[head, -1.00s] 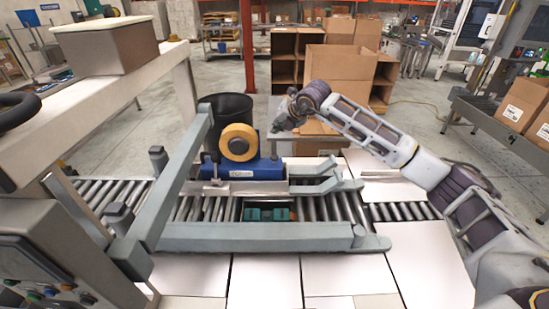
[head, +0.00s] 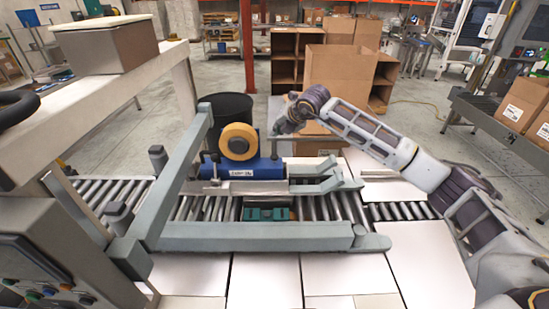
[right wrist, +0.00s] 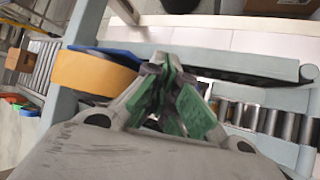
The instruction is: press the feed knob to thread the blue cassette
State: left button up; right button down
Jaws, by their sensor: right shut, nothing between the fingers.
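The blue cassette (head: 258,168), with a yellow tape roll (head: 238,141) on its upper left, sits on the case sealer's roller bed. The roll (right wrist: 95,73) and a blue edge (right wrist: 120,53) also show in the right wrist view. My right gripper (head: 279,138) is just right of the roll, above the cassette's right end; I cannot tell whether it touches. Its green-padded fingers (right wrist: 172,100) are shut and empty in the right wrist view. Black knobs (head: 157,158) stand on the sealer frame at left; I cannot tell which part is the feed knob. My left gripper is out of view.
A grey side rail (head: 255,237) and a diagonal arm (head: 180,180) frame the rollers. A teal part (head: 267,214) sits low between the rails. A black bin (head: 228,108) stands behind the cassette. Cardboard boxes (head: 340,75) are farther back. White panels (head: 265,280) lie in front.

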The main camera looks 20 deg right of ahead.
send_over(277, 155)
jog(key=shift+f+b, duration=0.45)
jog(key=shift+f, duration=1.95)
jog(key=shift+f+b, duration=0.45)
jog(key=shift+f, duration=0.25)
jog(key=shift+f+b, duration=0.3)
jog(key=shift+b, duration=0.25)
jog(key=shift+a+f, duration=0.1)
jog(key=shift+f, duration=0.1)
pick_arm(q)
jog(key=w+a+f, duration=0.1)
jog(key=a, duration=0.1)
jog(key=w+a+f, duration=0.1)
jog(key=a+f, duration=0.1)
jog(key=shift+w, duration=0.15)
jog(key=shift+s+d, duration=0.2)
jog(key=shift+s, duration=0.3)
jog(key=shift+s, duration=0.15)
